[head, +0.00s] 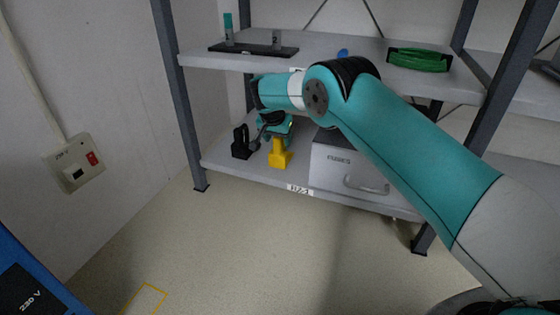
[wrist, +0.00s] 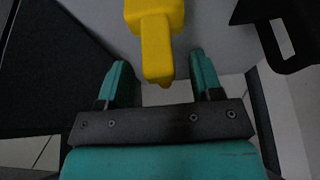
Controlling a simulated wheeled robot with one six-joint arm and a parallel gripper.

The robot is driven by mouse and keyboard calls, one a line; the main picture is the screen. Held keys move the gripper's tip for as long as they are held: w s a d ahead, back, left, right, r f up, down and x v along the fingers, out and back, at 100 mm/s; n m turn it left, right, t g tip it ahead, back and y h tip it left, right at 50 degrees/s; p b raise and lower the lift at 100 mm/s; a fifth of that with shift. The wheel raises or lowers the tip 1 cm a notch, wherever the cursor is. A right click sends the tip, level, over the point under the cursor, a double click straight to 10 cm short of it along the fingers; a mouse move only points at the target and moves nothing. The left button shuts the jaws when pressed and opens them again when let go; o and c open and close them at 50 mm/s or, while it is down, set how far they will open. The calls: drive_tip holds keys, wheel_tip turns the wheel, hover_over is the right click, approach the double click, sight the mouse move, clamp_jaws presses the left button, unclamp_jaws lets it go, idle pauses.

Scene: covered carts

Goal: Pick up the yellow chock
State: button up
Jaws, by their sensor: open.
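The yellow chock (head: 280,156) stands on the lower shelf, left of a grey box marked FUSES. In the wrist view the yellow chock (wrist: 155,30) shows at the top middle, its narrow end pointing towards my gripper. My gripper (wrist: 160,72) is open, with one teal finger on each side of that narrow end and gaps on both sides. In the head view my gripper (head: 272,128) is partly hidden by my arm, just behind and above the chock.
A black object with a handle (head: 241,144) stands close to the left of the chock, and the grey fuse box (head: 335,171) to its right. The upper shelf (head: 340,45) lies above my gripper and carries a green coil (head: 419,60). The shelf's front edge (head: 250,179) is clear.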

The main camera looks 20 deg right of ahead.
drive_tip(key=x, duration=0.2)
drive_tip(key=shift+f+b, duration=0.4)
clamp_jaws()
drive_tip(key=shift+r, duration=0.1)
